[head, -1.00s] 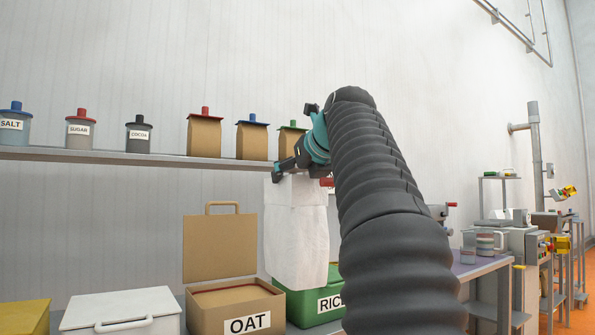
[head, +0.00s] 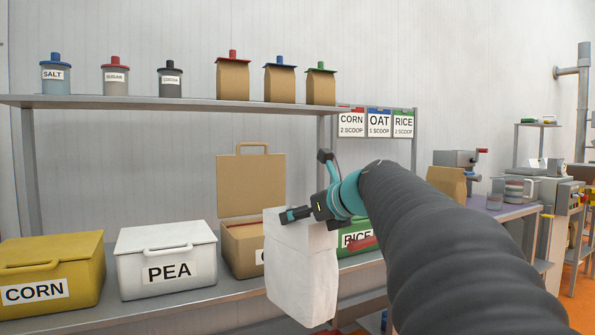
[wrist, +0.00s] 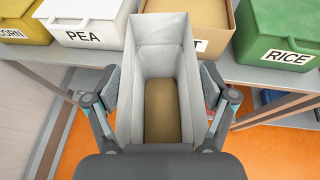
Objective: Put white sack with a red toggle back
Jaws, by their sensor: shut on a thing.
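My gripper (head: 300,214) is shut on the upper part of a white sack (head: 303,275), which hangs upright in front of the shelf. In the wrist view the sack (wrist: 137,85) is open at the top, between my two fingers (wrist: 163,88), with brown stuff at its bottom. A red piece (head: 360,243) shows right of the sack under my arm; whether it is the sack's toggle I cannot tell. The sack hides part of the open oat bin (head: 240,240).
The lower shelf also holds the yellow corn bin (head: 60,262), white pea bin (head: 165,245) and green rice bin (head: 349,228). The upper shelf (head: 130,101) carries jars and brown bags with coloured tops. A brown bag (head: 448,183) stands on the right-hand table (head: 512,212).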

